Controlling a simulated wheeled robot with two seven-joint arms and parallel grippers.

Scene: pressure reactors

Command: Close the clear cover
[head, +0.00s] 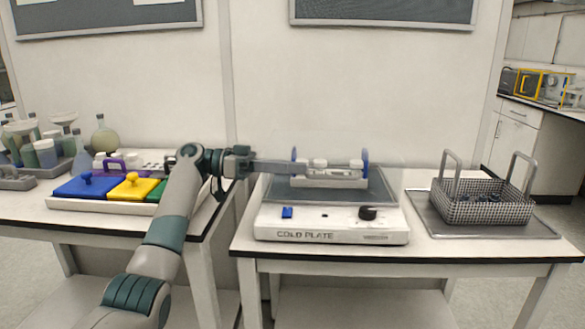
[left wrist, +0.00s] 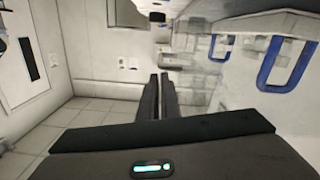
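The clear cover (head: 388,158) is a faint see-through panel standing up at the back of the cold plate (head: 330,236). Its outline is hard to make out, and its exact angle cannot be told. In the left wrist view, see-through, reflecting surfaces fill the right side. My left gripper (head: 291,167) reaches in from the left above the plate, its tips beside the left blue end of a rack. In the left wrist view its two dark fingers (left wrist: 161,88) are together with nothing visible between them. Whether it touches the cover cannot be told. My right gripper is out of view.
The rack (head: 330,181) with blue ends and white-capped tubes sits on the plate's dark top. A wire basket (head: 482,203) stands on a tray at right. Colored lidded boxes (head: 88,187) and glassware stand on the left table. A gap separates the tables.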

